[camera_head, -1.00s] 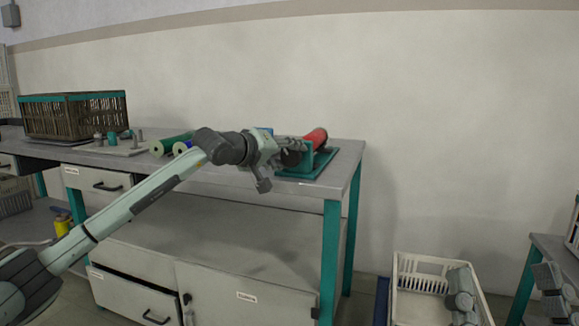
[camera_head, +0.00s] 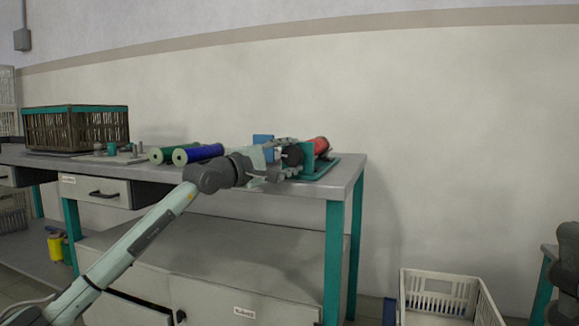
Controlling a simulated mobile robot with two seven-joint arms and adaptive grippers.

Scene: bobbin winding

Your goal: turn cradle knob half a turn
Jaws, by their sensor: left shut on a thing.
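The teal cradle (camera_head: 326,166) stands near the right end of the grey workbench and bears a red bobbin (camera_head: 318,146). Its dark round knob (camera_head: 292,156) faces left, toward my left arm. My left gripper (camera_head: 283,160) reaches in from the left at the knob and is shut on it. The fingers are small in the view and partly hide the knob, so its turn angle cannot be read. My right gripper is not in view; only a dark part of my right arm shows at the right edge.
A blue bobbin (camera_head: 198,153) and a green bobbin (camera_head: 170,152) lie left of the cradle. A small blue block (camera_head: 263,142) stands behind my wrist. A brown slatted crate (camera_head: 76,130) is at the far left. A white basket (camera_head: 443,296) sits low at the right.

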